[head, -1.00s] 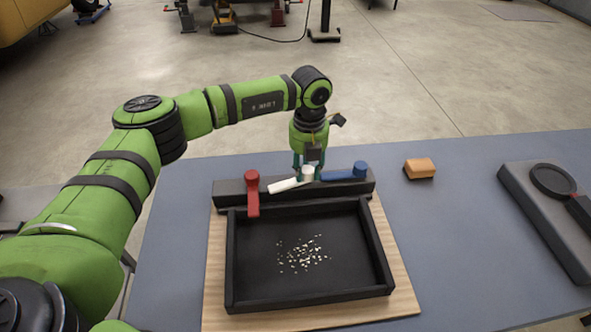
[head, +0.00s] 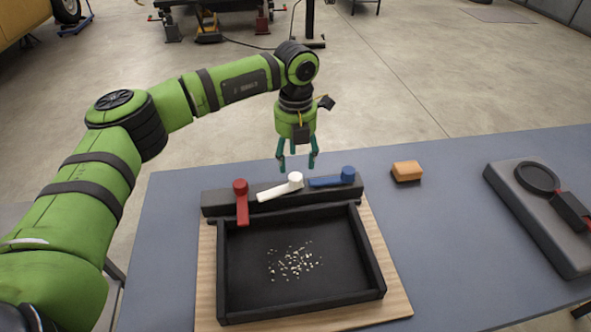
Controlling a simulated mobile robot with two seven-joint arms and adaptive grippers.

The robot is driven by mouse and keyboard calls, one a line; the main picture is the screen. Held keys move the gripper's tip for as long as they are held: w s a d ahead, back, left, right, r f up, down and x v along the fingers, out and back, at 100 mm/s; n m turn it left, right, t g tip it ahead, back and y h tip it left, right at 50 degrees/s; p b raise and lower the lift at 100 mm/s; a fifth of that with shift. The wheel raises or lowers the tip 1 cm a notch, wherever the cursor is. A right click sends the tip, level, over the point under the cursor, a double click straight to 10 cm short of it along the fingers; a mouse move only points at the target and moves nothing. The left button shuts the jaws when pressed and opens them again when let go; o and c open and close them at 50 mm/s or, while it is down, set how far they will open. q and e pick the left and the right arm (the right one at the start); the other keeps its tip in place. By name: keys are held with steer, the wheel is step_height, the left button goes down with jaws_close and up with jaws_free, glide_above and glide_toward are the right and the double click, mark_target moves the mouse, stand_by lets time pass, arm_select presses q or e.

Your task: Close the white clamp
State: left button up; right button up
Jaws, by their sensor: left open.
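The white clamp (head: 279,189) is a lever with a round knob on the black bar (head: 222,197) behind the black tray. Its arm points left and slightly toward me from the knob. My left gripper (head: 298,166) hangs above and just behind the white knob. Its two teal fingers are spread and empty, with a gap visible between them and the clamp. The red clamp (head: 242,205) is on the left of the bar, its arm pointing toward me over the tray edge. The blue clamp (head: 333,179) is on the right, its arm pointing left. My right gripper is out of view.
The black tray (head: 371,250) holds scattered pale bits and sits on a wooden board (head: 209,290). An orange block (head: 407,171) lies to the right. A grey case with a black ring and handle (head: 535,222) is at the far right. The blue-grey table (head: 450,260) is clear between them.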

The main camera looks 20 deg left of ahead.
arm_select(q)
step_height(320, 180, up, 6)
steer(key=shift+f, duration=0.1)
